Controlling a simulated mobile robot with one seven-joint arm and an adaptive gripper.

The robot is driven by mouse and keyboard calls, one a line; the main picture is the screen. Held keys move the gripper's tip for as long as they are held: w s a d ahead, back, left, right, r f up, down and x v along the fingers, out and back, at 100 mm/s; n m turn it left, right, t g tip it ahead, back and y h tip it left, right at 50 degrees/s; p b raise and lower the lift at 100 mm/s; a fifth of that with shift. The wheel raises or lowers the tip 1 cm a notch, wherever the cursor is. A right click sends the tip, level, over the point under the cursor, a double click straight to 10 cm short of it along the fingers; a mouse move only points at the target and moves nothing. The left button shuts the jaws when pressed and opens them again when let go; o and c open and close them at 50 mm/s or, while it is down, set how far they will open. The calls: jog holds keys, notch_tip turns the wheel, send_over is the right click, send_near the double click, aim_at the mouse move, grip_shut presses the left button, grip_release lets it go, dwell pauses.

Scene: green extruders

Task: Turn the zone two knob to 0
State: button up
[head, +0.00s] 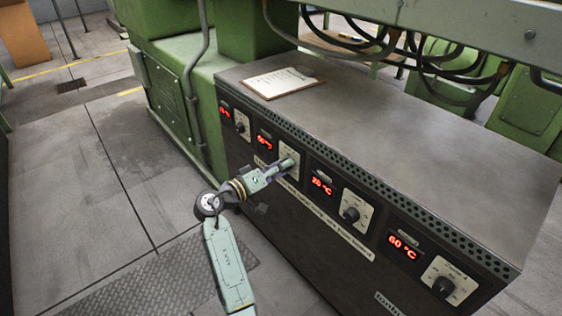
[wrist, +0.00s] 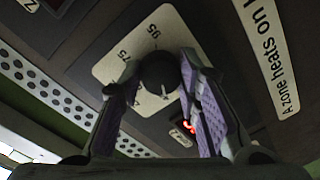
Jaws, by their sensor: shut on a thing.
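The control cabinet (head: 420,130) has a row of dials on its dark front face. My gripper (head: 284,166) is at the second dial from the left, and its pale plate (head: 293,157) shows behind the fingers. In the wrist view, a dark round knob (wrist: 158,71) sits between the two fingers of my gripper (wrist: 150,80), which is shut on it. The knob is hidden in the head view.
Other knobs stand at left (head: 240,127) and right (head: 351,215), with another at far right (head: 444,287). Red displays (head: 403,247) sit beside the dials. A clipboard (head: 283,82) lies on top. Cables (head: 430,65) hang behind. The floor (head: 100,200) in front at left is open.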

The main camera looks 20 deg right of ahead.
jog(key=n+p, duration=0.9)
jog(key=n, duration=0.1)
jog(key=shift+w+r+n+g+p, duration=0.1)
jog(key=shift+n+g+p, duration=0.2)
jog(key=shift+g, duration=0.1)
dwell(0.4)
jog(key=o, duration=1.1)
jog(key=shift+o, duration=0.2)
jog(key=f+v, duration=0.1)
jog(key=v, duration=1.1)
jog(key=shift+r, duration=0.2)
